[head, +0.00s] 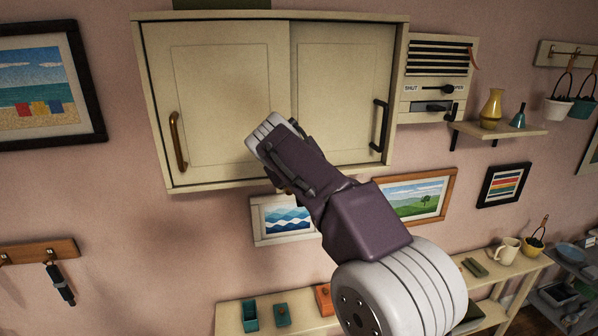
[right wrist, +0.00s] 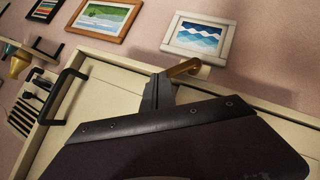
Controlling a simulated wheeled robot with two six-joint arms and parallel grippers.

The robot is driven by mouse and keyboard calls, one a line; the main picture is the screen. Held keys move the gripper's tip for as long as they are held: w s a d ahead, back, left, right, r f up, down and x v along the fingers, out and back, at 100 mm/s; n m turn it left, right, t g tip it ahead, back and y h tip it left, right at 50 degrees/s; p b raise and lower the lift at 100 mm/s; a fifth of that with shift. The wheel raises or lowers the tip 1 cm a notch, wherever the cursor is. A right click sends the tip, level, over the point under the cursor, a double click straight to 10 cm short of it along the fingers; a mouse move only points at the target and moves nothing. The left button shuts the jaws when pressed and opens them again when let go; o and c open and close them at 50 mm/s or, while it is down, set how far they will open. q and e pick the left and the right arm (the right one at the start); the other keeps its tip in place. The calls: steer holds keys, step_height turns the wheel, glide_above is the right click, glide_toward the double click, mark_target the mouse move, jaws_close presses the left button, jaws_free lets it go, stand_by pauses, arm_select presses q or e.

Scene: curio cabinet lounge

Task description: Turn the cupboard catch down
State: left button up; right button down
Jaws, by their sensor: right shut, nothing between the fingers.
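The cream cupboard (head: 222,100) hangs on the pink wall with two sliding doors. In the right wrist view, a brass-brown catch (right wrist: 184,67) shows at the cupboard's lower edge, close beyond the tips of my right gripper (right wrist: 157,90). It sticks out sideways there. My right gripper is shut and empty; I cannot tell whether it touches the catch. In the head view my right arm comes up from the lower right across the cupboard's lower middle and hides most of the catch. My left gripper is in neither view.
The doors carry a brass handle (head: 178,142) at left and a black handle (head: 379,126) at right. Framed pictures (head: 414,195) hang just below the cupboard. A slatted vent panel (head: 437,78) is at its right. A low shelf (head: 229,322) with small items stands below.

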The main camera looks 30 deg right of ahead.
steer(key=d+f+y, duration=0.1)
steer(key=m+y, duration=0.1)
steer(key=y, duration=0.1)
steer(key=shift+d+f+m+t, duration=0.3)
steer(key=shift+d+f, duration=0.05)
steer(key=shift+d, duration=0.05)
steer(key=shift+a, duration=0.1)
steer(key=shift+w, duration=0.1)
stand_by(1.2)
